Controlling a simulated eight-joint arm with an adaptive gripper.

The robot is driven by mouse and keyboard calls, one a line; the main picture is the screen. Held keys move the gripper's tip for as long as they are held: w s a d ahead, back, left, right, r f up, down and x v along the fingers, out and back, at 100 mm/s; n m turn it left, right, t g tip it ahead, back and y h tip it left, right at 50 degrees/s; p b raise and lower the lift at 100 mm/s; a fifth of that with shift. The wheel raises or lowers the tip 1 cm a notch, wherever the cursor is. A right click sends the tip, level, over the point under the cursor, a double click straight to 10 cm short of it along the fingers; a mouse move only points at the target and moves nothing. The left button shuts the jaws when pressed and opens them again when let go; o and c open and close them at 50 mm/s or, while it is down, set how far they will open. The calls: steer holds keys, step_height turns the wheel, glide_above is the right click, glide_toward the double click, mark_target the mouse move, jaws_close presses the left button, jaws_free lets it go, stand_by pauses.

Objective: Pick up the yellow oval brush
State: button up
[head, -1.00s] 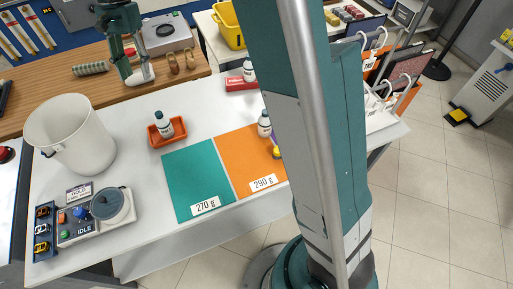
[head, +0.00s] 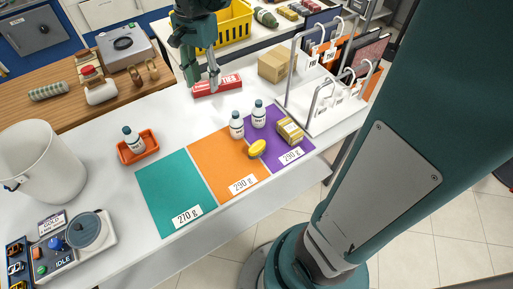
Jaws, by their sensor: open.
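The yellow oval brush (head: 257,149) lies near the border of the orange mat (head: 206,158) and the purple mat (head: 286,157). Its yellow head shows, with a dark part beneath it that is too small to make out. A white bottle (head: 237,126) stands just behind it to the left, and another bottle (head: 259,115) stands farther back. A tan box (head: 290,131) lies to its right. My gripper (head: 202,82) is open and points down over the red box (head: 230,84), behind and left of the brush and well apart from it.
An orange tray (head: 149,155) holds a bottle (head: 133,142). A white bucket (head: 52,165) and a scale-like device (head: 65,262) stand at the left. A cardboard box (head: 278,65) and a white rack (head: 333,112) stand behind right. The teal mat (head: 172,192) is mostly bare.

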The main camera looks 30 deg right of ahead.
steer(key=s+d+f+m, duration=0.35)
steer(key=s+d, duration=0.65)
steer(key=s, duration=0.4)
glide_above(257, 145)
steer(key=shift+t+h, duration=0.4)
step_height(257, 145, down, 16)
steer(key=shift+s+d+r, duration=0.1)
steer(key=shift+f+b, duration=0.55)
steer(key=shift+f, duration=0.8)
steer(key=shift+f, duration=0.15)
steer(key=shift+f+b, duration=0.8)
steer(key=shift+f, duration=1.65)
